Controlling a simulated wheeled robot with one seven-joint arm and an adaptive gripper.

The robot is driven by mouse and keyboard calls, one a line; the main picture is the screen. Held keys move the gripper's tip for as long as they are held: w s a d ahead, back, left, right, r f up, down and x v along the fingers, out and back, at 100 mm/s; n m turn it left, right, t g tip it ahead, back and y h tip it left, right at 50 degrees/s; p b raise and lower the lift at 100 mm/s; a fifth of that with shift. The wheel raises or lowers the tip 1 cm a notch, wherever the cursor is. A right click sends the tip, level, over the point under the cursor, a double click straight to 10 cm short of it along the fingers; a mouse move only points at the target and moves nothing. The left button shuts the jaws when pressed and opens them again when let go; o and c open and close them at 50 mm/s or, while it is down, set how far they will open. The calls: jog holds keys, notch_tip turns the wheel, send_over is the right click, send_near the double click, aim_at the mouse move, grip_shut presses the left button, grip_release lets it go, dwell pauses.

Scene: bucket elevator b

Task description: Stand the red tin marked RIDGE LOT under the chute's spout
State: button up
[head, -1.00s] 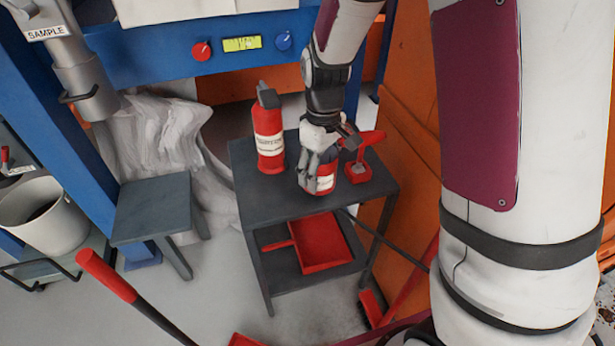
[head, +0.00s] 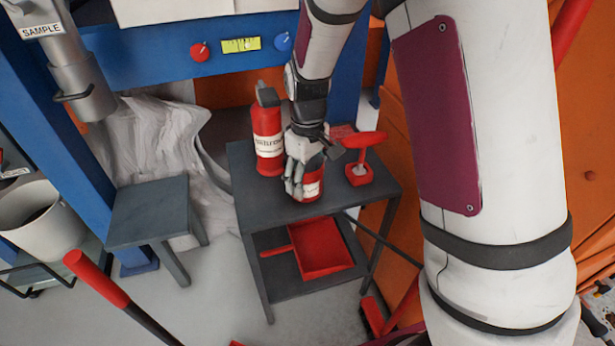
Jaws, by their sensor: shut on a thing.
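A red tin with a white label (head: 313,188) is at the dark table, partly hidden by my gripper. Its lettering is too small to read. My gripper (head: 297,181) comes down from above and is shut on this tin. I cannot tell whether the tin's base touches the table. The grey chute marked SAMPLE (head: 68,60) slants down at the upper left, with its spout (head: 92,105) at the lower end. A small dark stand (head: 150,208) is below and to the right of the spout, with nothing on its top.
A red bottle-like container (head: 267,140) stands just left of my gripper. A red scoop-like tool (head: 360,170) is to the right on the table (head: 262,205). A red dustpan (head: 318,247) lies on the lower shelf. A white bucket (head: 40,215) and a red-ended handle (head: 95,278) are at left.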

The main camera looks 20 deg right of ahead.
jog(key=o, duration=1.7)
notch_tip(320, 180, up, 12)
jog(key=p, duration=0.4)
jog(key=shift+r, duration=0.15)
